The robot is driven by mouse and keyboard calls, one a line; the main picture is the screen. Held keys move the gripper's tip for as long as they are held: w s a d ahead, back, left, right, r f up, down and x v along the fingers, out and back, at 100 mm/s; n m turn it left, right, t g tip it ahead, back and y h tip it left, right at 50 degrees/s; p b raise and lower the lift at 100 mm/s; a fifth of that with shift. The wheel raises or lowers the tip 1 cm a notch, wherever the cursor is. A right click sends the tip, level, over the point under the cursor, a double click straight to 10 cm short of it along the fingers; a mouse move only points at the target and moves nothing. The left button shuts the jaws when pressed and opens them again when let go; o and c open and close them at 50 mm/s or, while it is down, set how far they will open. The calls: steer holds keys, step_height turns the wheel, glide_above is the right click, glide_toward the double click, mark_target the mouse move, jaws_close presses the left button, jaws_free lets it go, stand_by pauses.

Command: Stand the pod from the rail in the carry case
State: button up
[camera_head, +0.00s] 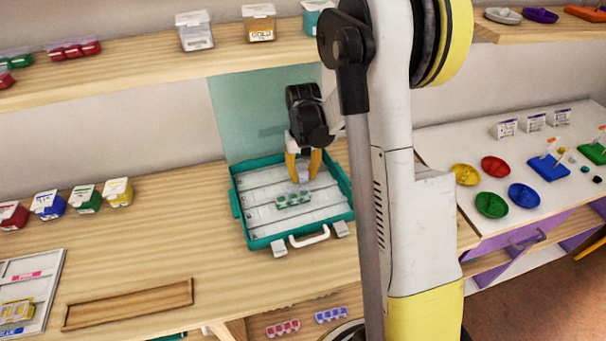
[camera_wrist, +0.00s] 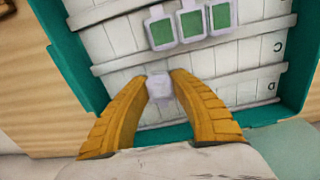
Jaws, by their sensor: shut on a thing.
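The teal carry case (camera_head: 238,205) lies open on the wooden bench, its lid standing up behind it and its inside divided by pale ribs. My gripper (camera_head: 303,172) is over the rear part of the case, pointing down. Its yellow fingers are shut on a small pale lavender-white pod, which shows between the fingertips in the wrist view (camera_wrist: 159,87). Whether the pod touches the case floor I cannot tell. A row of green pods (camera_head: 293,199) stands in the case in front of my gripper; these also show in the wrist view (camera_wrist: 190,24).
An empty shallow wooden tray (camera_head: 128,306) lies at the bench's front left, beside a white tray (camera_head: 44,284) of small packs. Several colored boxes (camera_head: 47,206) stand behind. A shelf (camera_head: 130,72) runs above. Colored bowls (camera_head: 491,205) are on the right table.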

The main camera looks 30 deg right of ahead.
mark_target(303, 172)
steer(key=shift+f+b, duration=0.5)
steer(key=shift+f, duration=0.1)
steer(key=o, duration=1)
step_height(303, 172, up, 8)
steer(key=shift+f, duration=0.2)
